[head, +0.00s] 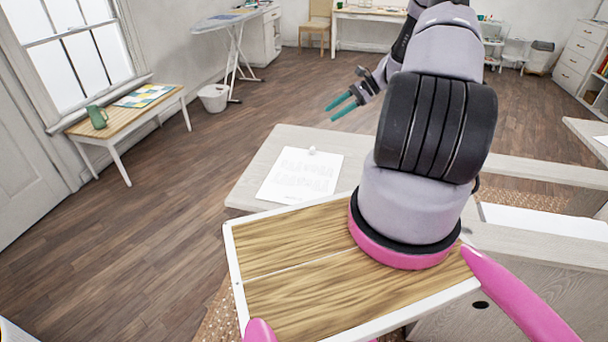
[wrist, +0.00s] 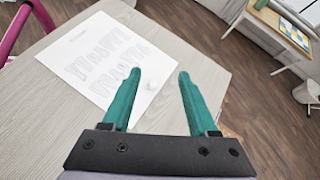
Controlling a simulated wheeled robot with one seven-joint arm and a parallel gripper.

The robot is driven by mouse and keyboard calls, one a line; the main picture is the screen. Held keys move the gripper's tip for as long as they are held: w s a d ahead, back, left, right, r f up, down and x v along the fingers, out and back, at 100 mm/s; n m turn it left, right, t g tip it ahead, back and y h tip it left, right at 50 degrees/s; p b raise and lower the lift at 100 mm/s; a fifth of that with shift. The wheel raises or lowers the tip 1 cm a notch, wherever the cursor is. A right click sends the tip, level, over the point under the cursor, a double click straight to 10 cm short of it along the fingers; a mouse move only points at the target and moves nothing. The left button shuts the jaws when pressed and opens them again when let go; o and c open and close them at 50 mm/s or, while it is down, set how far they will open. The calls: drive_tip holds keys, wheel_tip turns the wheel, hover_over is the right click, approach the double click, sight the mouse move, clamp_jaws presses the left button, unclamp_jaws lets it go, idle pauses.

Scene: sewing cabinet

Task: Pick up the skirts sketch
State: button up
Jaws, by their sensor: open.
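A white paper sheet with rows of faint drawings, which looks like the skirts sketch (head: 300,174), lies flat on a pale wood cabinet top (head: 252,180). A small white round object (head: 312,150) sits on its far edge. In the wrist view the sketch (wrist: 105,55) lies on the cabinet top (wrist: 30,105) ahead and to the left of my gripper (wrist: 158,75). My gripper has teal fingers, spread apart with nothing between them. In the head view my gripper (head: 342,105) is above and beyond the sheet, apart from it. The small lettering is too faint to read.
A low table (head: 158,110) with a green mug (head: 97,117) and a coloured patchwork piece stands by the window. A white basket (head: 214,98) and an ironing board (head: 222,20) are at the back. The wooden floor left of the cabinet is clear.

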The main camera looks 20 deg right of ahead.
sight(313, 149)
drive_tip(key=f+m, duration=0.1)
drive_tip(key=f, duration=0.2)
drive_tip(key=d+f+m+t+y, duration=0.1)
drive_tip(key=f, duration=0.3)
drive_tip(key=d+f+m+t, duration=0.1)
drive_tip(key=f, duration=0.3)
drive_tip(key=shift+s+d+m+y, duration=0.15)
drive_tip(key=shift+s+m+y, duration=0.15)
drive_tip(key=shift+s+y, duration=0.1)
drive_tip(key=x, duration=1)
drive_tip(key=shift+a+f, duration=0.25)
drive_tip(key=shift+f, duration=0.1)
clamp_jaws()
